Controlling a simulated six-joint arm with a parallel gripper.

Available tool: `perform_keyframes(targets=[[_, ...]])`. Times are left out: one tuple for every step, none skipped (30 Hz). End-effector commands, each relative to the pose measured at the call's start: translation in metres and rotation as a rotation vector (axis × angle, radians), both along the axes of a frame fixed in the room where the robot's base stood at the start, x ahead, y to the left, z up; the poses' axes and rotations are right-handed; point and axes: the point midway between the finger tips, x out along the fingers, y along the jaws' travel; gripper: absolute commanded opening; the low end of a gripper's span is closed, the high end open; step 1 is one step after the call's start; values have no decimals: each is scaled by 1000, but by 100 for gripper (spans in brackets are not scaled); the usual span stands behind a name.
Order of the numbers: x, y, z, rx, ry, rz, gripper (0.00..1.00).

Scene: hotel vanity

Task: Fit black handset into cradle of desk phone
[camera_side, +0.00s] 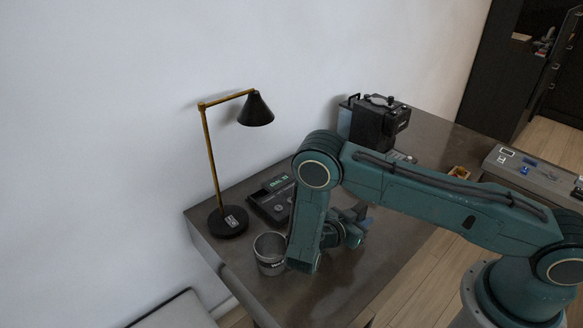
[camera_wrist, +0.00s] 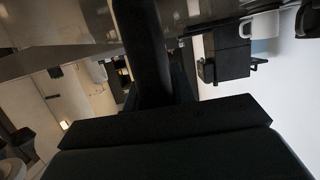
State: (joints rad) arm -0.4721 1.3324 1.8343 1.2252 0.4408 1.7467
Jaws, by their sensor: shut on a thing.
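The black desk phone (camera_side: 268,201) lies on the dark vanity top between the lamp base and my arm, with its small green display lit. My arm covers part of its right side. My gripper (camera_side: 352,230) is to the right of the phone, low over the vanity and partly hidden behind my own arm link. It is shut on the black handset. In the wrist view the handset (camera_wrist: 143,45) shows as a long dark bar running up from the middle, too dark for its ends to be told.
A black coffee machine (camera_side: 375,125) is at the back. The front right of the vanity top (camera_side: 385,262) is clear.

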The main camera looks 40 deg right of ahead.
Motion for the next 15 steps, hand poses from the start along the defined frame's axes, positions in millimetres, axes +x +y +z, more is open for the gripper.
perform_keyframes(targets=[[0, 0, 0, -1, -1, 0, 0], [0, 0, 0, -1, -1, 0, 0], [0, 0, 0, -1, -1, 0, 0], [0, 0, 1, -1, -1, 0, 0], [0, 0, 1, -1, -1, 0, 0], [0, 0, 1, -1, -1, 0, 0], [0, 0, 2, -1, -1, 0, 0], [0, 0, 2, -1, -1, 0, 0], [0, 0, 3, -1, -1, 0, 0], [0, 0, 4, -1, -1, 0, 0], [0, 0, 6, -1, -1, 0, 0], [0, 0, 8, -1, -1, 0, 0], [0, 0, 9, -1, -2, -1, 0], [0, 0, 12, 0, -2, -1, 0], [1, 0, 15, 0, -3, -1, 0]])
